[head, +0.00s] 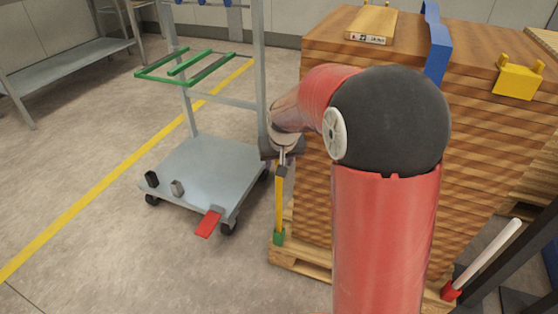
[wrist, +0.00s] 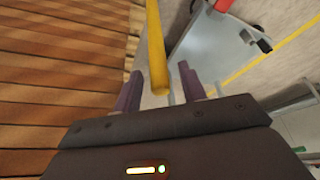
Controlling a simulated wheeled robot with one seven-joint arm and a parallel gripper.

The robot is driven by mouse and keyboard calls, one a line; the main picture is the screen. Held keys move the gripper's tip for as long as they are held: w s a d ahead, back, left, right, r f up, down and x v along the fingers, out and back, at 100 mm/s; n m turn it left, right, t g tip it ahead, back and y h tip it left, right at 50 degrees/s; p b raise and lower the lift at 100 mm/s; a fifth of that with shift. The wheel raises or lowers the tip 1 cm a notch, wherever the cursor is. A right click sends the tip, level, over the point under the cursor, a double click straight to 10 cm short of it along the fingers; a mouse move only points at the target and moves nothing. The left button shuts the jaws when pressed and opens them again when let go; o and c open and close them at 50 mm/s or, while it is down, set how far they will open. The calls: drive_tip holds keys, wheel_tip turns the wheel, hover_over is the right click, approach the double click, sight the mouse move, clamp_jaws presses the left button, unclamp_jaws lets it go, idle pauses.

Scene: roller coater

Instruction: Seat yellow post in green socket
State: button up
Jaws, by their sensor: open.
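The yellow post (head: 279,205) stands upright at the near left corner of the pallet, its lower end at the green socket (head: 278,238). How deep it sits in the socket cannot be told. My gripper (head: 282,168) is above the post's upper end, beside the wood stack. In the wrist view, the yellow post (wrist: 154,45) runs away from me, with its near end between the two spread fingers of my gripper (wrist: 161,88). The fingers look apart from the post. The green socket is not seen in the wrist view.
A stack of wooden boards (head: 400,62) on a pallet (head: 290,256) stands close right of my gripper. A grey cart (head: 205,165) with a red flap (head: 208,224) is to the left. A white post (head: 490,255) leans in a red socket (head: 450,291) at right.

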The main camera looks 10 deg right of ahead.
drive_tip(key=p+v, duration=0.1)
drive_tip(key=v, duration=1.1)
drive_tip(key=s+t, duration=0.1)
drive_tip(key=s, duration=2.3)
drive_tip(key=shift+s+r, duration=0.2)
drive_tip(key=shift+r, duration=0.2)
drive_tip(key=shift+r+p, duration=0.6)
drive_tip(key=shift+c, duration=0.4)
